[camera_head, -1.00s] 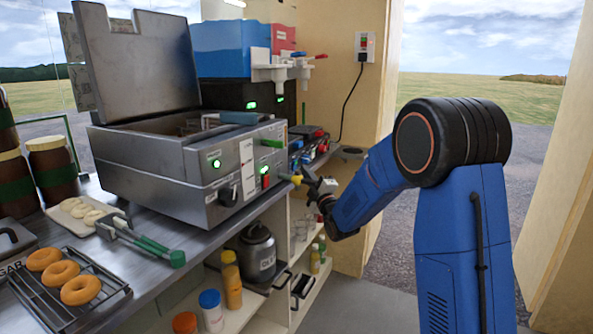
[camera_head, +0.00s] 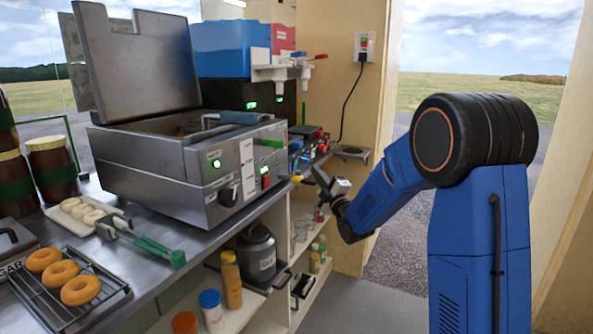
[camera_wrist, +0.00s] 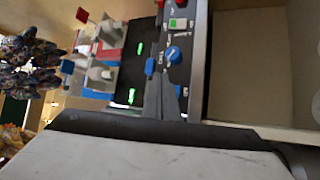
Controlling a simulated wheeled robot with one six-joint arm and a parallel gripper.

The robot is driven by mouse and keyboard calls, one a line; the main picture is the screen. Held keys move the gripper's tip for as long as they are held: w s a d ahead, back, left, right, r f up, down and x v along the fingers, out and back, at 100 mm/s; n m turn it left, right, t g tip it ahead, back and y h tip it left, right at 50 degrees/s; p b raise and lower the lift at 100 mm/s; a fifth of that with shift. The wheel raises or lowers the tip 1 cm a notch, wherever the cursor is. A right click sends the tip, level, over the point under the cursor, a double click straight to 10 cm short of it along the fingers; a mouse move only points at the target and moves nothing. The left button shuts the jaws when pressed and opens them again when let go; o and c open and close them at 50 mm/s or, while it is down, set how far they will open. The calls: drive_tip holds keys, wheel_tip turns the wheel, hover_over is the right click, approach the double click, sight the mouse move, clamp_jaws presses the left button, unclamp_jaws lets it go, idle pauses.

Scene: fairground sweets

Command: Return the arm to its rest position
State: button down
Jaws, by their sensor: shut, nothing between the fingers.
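My arm (camera_head: 380,195) reaches in from the right of the head view, bent at a large black joint, with its forearm sloping down to the left. My gripper (camera_head: 319,176) is shut and empty. It hangs in the air at the right end of the counter, just right of the yellow-tipped lever (camera_head: 297,179) on the steel fryer, and looks apart from it.
The fryer (camera_head: 185,165) stands with its lid up. Doughnuts on a rack (camera_head: 70,318), green-handled tongs (camera_head: 150,246) and jars line the counter. Bottles and a canister (camera_head: 258,250) stand on the shelves below. A wooden wall post (camera_head: 340,110) rises behind my gripper. The floor at right is open.

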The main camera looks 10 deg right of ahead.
drive_tip(key=shift+s+d, duration=0.3)
drive_tip(key=shift+d, duration=0.05)
drive_tip(key=shift+r, duration=0.15)
drive_tip(key=s+d+f+m+g+h, duration=0.1)
drive_tip(key=s+d+m+g+h, duration=0.3)
drive_tip(key=s, duration=0.6)
drive_tip(key=s+d+f+m+g+h, duration=0.15)
drive_tip(key=s+m+g, duration=0.35)
drive_tip(key=s, duration=0.5)
drive_tip(key=s+f+m+g, duration=0.2)
drive_tip(key=s+f+m, duration=0.1)
drive_tip(key=s, duration=0.8)
drive_tip(key=s+f+m+g, duration=0.2)
drive_tip(key=s+f+m, duration=0.1)
drive_tip(key=s, duration=0.9)
drive_tip(key=s+f+m+g, duration=0.3)
drive_tip(key=s, duration=0.8)
drive_tip(key=shift+s+d, duration=0.2)
drive_tip(key=shift+s, duration=0.05)
drive_tip(key=shift+h, duration=0.25)
